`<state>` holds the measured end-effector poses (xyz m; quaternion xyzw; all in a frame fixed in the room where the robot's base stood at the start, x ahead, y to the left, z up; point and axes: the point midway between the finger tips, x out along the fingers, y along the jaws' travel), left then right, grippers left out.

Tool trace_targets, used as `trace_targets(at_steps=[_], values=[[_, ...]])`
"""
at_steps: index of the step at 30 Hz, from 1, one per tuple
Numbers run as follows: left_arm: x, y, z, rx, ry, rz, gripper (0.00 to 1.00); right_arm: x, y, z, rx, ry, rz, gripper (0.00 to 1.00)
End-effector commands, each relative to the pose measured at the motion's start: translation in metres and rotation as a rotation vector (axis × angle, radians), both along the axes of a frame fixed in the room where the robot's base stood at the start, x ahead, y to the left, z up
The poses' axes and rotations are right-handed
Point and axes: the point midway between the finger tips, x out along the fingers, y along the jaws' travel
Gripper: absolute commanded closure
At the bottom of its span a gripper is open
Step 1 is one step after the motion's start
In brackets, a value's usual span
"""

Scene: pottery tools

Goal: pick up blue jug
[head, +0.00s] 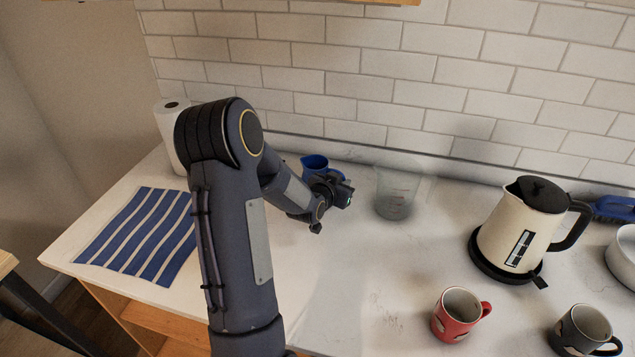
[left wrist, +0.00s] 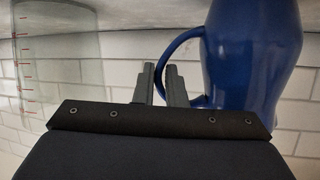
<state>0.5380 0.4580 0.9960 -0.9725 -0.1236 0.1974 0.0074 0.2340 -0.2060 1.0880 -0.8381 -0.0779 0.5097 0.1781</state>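The blue jug (head: 314,165) stands near the back wall, partly hidden by my left arm and gripper. My left gripper (head: 341,192) is at its right side, low over the counter. In the left wrist view, which is upside down, the jug (left wrist: 253,60) fills the right side with its handle (left wrist: 172,52) toward the fingers. The two fingers (left wrist: 161,85) are close together, with the handle's outer curve between them, so the gripper appears shut on the handle. Whether the jug touches the counter is hidden. My right gripper is in neither view.
A clear measuring beaker (head: 396,194) stands just right of my left gripper. A kettle (head: 520,225), a red mug (head: 457,316) and a dark mug (head: 583,332) are farther right. A striped cloth (head: 140,235) and paper roll (head: 172,140) are left. The front middle counter is clear.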

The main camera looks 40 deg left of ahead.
Motion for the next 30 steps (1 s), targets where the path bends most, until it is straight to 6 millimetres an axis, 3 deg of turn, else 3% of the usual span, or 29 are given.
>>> trace_targets(at_steps=[20, 30], values=[[0.001, 0.0, 0.003, 0.004, -0.005, -0.002, 1.0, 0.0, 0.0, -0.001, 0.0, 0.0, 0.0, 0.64], [0.001, 0.0, 0.02, 0.005, -0.008, -0.001, 1.0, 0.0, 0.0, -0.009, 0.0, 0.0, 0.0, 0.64]])
